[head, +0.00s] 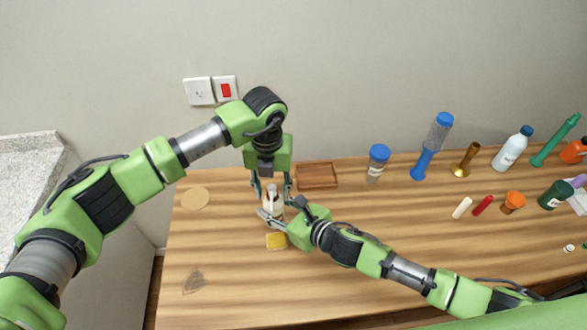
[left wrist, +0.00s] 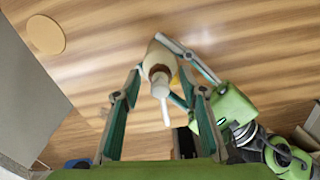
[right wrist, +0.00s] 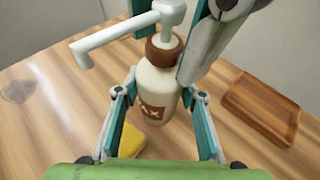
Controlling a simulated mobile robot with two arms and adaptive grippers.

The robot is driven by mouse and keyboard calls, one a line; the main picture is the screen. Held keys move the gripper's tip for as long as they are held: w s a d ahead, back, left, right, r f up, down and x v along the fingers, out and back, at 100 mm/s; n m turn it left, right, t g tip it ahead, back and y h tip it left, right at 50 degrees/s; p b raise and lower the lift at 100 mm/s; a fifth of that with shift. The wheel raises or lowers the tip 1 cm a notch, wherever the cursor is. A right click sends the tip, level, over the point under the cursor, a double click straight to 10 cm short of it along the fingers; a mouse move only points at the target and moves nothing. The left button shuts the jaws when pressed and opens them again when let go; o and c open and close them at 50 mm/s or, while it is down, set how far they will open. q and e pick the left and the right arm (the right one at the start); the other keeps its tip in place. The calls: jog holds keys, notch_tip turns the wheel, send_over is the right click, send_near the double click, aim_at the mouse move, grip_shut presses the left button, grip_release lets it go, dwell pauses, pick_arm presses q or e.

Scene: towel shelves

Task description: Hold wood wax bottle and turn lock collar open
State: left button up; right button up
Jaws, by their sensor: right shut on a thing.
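The wood wax bottle stands upright on the table, cream with a brown lock collar and white pump, its label partly visible in the right wrist view (right wrist: 158,84). The brown lock collar (right wrist: 164,50) sits below the pump head (right wrist: 150,22), whose spout points left there. My right gripper (head: 271,217) is shut on the bottle's body from the side. My left gripper (head: 272,188) points down from above, its fingers open on either side of the collar and pump. In the left wrist view the collar (left wrist: 158,73) lies between the fingers, apparently with small gaps.
A yellow sponge-like block (head: 277,241) lies just in front of the bottle. A brown wooden tray (head: 317,175) is behind to the right, and a round tan disc (head: 195,198) to the left. Several bottles and tools stand farther right.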

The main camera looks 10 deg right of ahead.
aim_at(277, 196)
pick_arm(q)
jog(key=shift+m, duration=0.6)
notch_tip(277, 196, up, 12)
pick_arm(e)
jog(key=shift+d, duration=0.1)
pick_arm(q)
jog(key=shift+s+d+f+n+g+h, duration=0.25)
jog(key=shift+s+d+n+h, duration=0.45)
jog(key=shift+h, duration=1.65)
jog(key=shift+s+d+f+n+g+h, duration=0.2)
jog(key=shift+s+d+n+h, duration=0.5)
jog(key=shift+h, duration=1.6)
jog(key=shift+s+d+f+n+g+h, duration=0.35)
jog(key=shift+d+h, duration=0.7)
jog(key=shift+h, duration=1.3)
jog(key=shift+w+r, duration=0.15)
jog(key=shift+w, duration=0.05)
